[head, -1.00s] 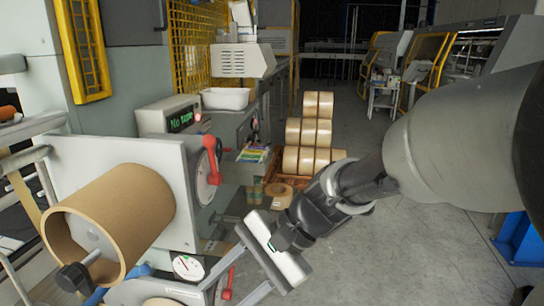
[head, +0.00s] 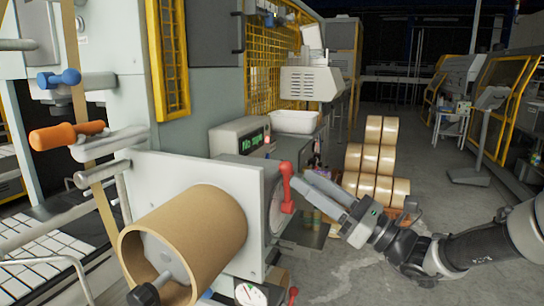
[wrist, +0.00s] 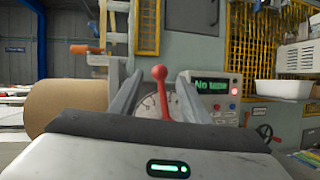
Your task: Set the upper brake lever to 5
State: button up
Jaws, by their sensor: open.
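The upper brake lever (head: 286,188) is red with a round knob and stands roughly upright in front of a pale round dial (head: 277,208) on the side of the grey panel. In the wrist view the lever (wrist: 161,88) appears between my two fingers, with the dial (wrist: 150,107) behind it. The dial's numbers are too small to read. My gripper (head: 304,183) is open, its fingertips close to the lever on its right side in the head view. I cannot tell whether they touch it. My gripper also fills the lower wrist view (wrist: 156,92).
A lower red lever (head: 293,295) and its dial (head: 251,294) sit below. A brown cardboard core (head: 200,235) sticks out at the left.

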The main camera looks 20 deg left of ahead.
aim_at(271, 172)
jog(key=x, duration=1.1)
jog(key=shift+p, duration=0.35)
grip_shut()
